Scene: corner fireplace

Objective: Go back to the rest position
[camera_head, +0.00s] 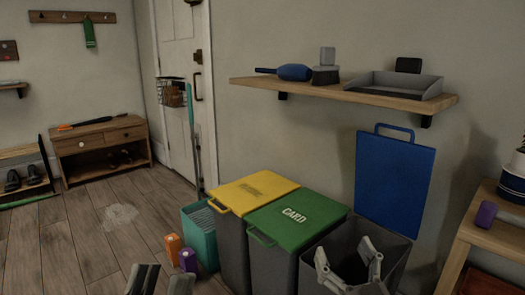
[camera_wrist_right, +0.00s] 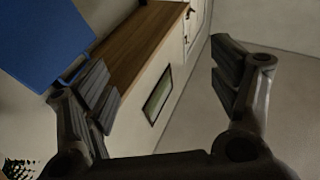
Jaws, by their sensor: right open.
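My right gripper (camera_head: 349,262) is open and empty. In the head view it is in front of the opening of the grey bin (camera_head: 398,262) with the raised blue lid (camera_head: 394,185); I cannot tell whether it is inside or above the opening. In the right wrist view the two fingers of the right gripper (camera_wrist_right: 160,85) are wide apart with nothing between them, and the blue lid (camera_wrist_right: 45,38) shows at upper left. My left gripper (camera_head: 162,281) shows only its tips at the bottom edge of the head view, so its opening is unclear.
Bins with a yellow lid (camera_head: 252,193) and a green lid (camera_head: 298,217) stand left of the open bin. A teal basket (camera_head: 203,238) is beside them. A wall shelf (camera_head: 330,91) holds cleaning tools. A wooden table (camera_head: 490,238) is at right. Wooden floor (camera_head: 85,240) is clear at left.

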